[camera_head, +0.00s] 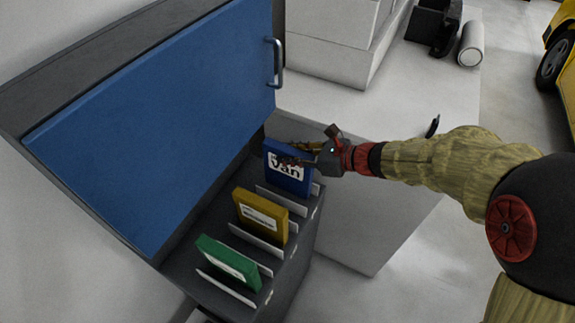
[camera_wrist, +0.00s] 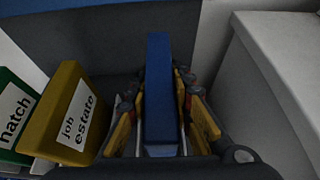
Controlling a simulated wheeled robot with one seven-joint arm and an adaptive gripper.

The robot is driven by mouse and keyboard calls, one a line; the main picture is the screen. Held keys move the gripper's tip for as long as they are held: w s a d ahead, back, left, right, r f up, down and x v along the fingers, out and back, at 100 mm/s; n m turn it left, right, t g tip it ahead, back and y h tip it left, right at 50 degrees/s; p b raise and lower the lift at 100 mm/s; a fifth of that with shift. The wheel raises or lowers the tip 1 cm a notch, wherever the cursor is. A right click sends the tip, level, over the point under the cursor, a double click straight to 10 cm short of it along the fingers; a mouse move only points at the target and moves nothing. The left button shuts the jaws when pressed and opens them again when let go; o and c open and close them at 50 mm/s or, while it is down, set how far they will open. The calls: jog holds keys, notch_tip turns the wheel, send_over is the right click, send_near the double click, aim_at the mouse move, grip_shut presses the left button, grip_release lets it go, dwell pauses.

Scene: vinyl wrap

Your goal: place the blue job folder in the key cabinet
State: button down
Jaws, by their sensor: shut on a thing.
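The folder's lower edge is hidden behind a white divider.
A yellow folder (camera_head: 261,215) and a green folder (camera_head: 228,260) stand in the nearer slots between white dividers. The yellow one (camera_wrist: 68,115) is just left of my fingers in the wrist view. A white counter (camera_head: 400,110) lies to the right, with a white box (camera_head: 335,55) behind.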

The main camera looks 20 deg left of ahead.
jog(key=shift+s+a+f+b, duration=0.1)
jog(key=shift+f+b, duration=0.3)
jog(key=shift+f, duration=0.5)
jog(key=shift+s+a+f+b, duration=0.1)
jog(key=shift+f+b, duration=0.25)
jog(key=shift+f, duration=0.65)
jog(key=shift+f, duration=0.15)
jog(key=c, duration=1.7)
grip_release()
jog(key=shift+o, duration=0.6)
jog(key=w+p+v, duration=0.1)
jog(key=p+v, duration=0.1)
jog(key=v, duration=1)
jog(key=shift+s+p, duration=0.4)
jog(key=shift+s, duration=0.05)
jog(key=shift+r, duration=0.25)
